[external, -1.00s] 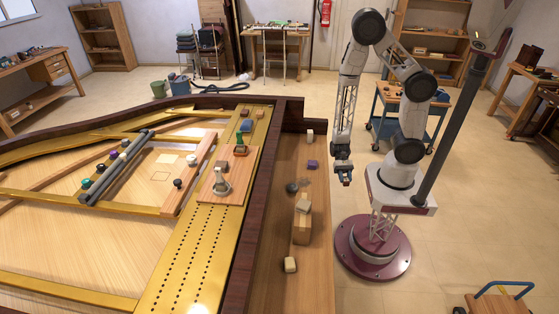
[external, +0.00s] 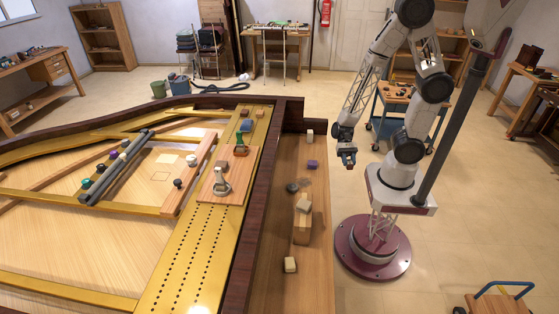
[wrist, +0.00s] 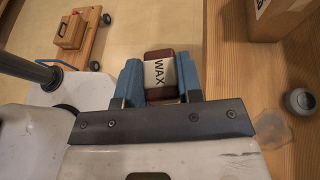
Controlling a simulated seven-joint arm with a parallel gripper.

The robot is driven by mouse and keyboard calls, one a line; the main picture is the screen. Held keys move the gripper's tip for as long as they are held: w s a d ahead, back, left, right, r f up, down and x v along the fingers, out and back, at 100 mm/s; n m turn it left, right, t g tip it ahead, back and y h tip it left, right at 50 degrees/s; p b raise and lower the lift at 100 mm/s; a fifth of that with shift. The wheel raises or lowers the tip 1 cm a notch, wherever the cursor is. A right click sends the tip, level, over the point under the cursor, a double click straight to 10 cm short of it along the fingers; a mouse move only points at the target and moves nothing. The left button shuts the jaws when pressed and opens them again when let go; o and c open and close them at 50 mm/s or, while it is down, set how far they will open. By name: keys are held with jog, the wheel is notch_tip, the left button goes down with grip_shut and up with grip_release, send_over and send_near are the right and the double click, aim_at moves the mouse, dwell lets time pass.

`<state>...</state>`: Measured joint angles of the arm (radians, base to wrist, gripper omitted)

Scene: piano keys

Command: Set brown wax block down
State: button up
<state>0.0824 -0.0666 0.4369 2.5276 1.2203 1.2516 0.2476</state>
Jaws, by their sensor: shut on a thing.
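The brown wax block (wrist: 160,76) shows in the wrist view as a reddish-brown block with a pale band reading "WAX". It sits between the two blue fingers of my gripper (wrist: 160,84), which is shut on it. In the external view my gripper (external: 348,160) hangs in the air to the right of the wooden ledge (external: 315,255), near its far end. The block is too small to make out clearly there. In the wrist view floor shows left of the block and the wooden ledge (wrist: 228,75) lies to its right.
The ledge bears a cream block (external: 310,136), a purple block (external: 313,165), a round grey thing (external: 292,187), a brown box (external: 302,233) with a block on top, and another pale block (external: 290,265). The piano rim (external: 262,200) stands left of the ledge.

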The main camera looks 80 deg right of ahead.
jog(key=shift+w+a+f, duration=0.1)
jog(key=shift+w+a, duration=0.55)
jog(key=w+a+m+t, duration=0.2)
jog(key=w+a, duration=0.3)
jog(key=a, duration=0.5)
jog(key=w+a+m+t, duration=0.1)
jog(key=w+a+t, duration=0.1)
jog(key=w+a, duration=0.55)
jog(key=s+a+m+t, duration=0.2)
jog(key=a, duration=0.9)
jog(key=s+a+m+t, duration=0.1)
jog(key=s+a, duration=0.2)
jog(key=a, duration=0.9)
jog(key=shift+m+t+h, duration=0.3)
jog(key=shift+t, duration=0.1)
notch_tip(320, 180, down, 11)
jog(key=shift+a, duration=0.15)
jog(key=shift+a, duration=0.15)
jog(key=w+a, duration=0.3)
jog(key=a, duration=0.1)
jog(key=w+a+f, duration=0.1)
jog(key=w+a, duration=0.2)
jog(key=a, duration=0.1)
jog(key=w+a, duration=0.3)
jog(key=shift+a+f, duration=0.2)
jog(key=shift+a, duration=0.2)
jog(key=shift+w, duration=0.1)
